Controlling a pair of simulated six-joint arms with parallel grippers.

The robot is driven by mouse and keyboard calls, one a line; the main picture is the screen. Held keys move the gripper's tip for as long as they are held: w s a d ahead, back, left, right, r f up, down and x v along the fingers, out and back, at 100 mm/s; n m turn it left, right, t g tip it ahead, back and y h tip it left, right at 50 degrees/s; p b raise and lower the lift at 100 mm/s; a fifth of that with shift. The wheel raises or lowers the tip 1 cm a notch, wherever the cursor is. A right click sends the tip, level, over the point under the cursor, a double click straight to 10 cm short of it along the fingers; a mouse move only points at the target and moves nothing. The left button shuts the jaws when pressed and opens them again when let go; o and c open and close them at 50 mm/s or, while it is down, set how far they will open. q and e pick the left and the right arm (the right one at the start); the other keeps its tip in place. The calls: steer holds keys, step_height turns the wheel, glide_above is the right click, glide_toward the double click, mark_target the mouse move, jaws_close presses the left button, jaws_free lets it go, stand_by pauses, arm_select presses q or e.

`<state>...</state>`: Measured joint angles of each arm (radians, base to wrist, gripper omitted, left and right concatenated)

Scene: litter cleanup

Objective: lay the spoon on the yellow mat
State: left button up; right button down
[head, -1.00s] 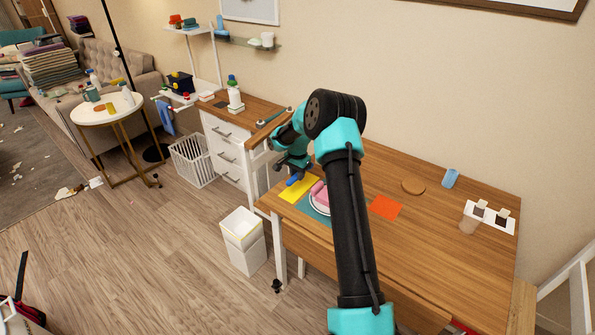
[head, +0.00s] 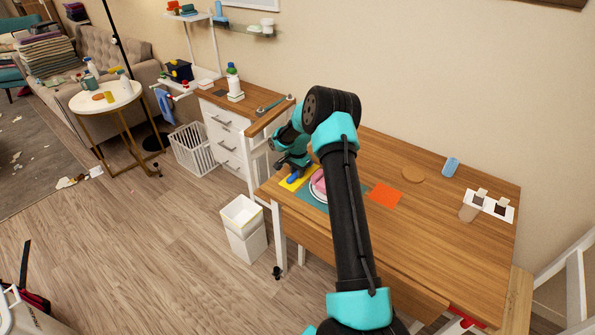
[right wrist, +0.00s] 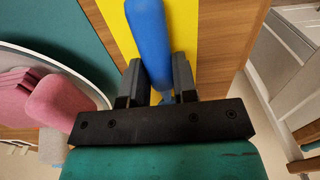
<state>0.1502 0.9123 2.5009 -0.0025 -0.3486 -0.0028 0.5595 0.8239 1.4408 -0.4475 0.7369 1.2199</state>
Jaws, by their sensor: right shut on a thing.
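The yellow mat (head: 285,184) lies at the left end of the wooden table, partly hidden by my right gripper. My right gripper (head: 293,168) is over the mat, its jaws shut on a blue thing, apparently the spoon (head: 294,177). In the right wrist view the spoon's broad blue end (right wrist: 148,35) sticks out past the fingers (right wrist: 157,85) over the yellow mat (right wrist: 190,40). I cannot tell whether the spoon touches the mat. My left gripper is not in view.
A teal mat (right wrist: 50,25) with a plate and a pink thing (right wrist: 65,103) lies beside the yellow mat. An orange mat (head: 385,196), a round brown disc (head: 412,174) and a blue item (head: 451,166) lie further right. A white bin (head: 243,230) stands below the table's left edge.

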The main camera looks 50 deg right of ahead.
steer(key=shift+f, duration=0.4)
stand_by(0.7)
steer(key=shift+c, duration=1.3)
jaws_free()
steer(key=shift+r, duration=0.2)
steer(key=shift+r, duration=6.85)
steer(key=s+a, duration=0.1)
steer(key=a, duration=1.5)
steer(key=shift+s, duration=0.35)
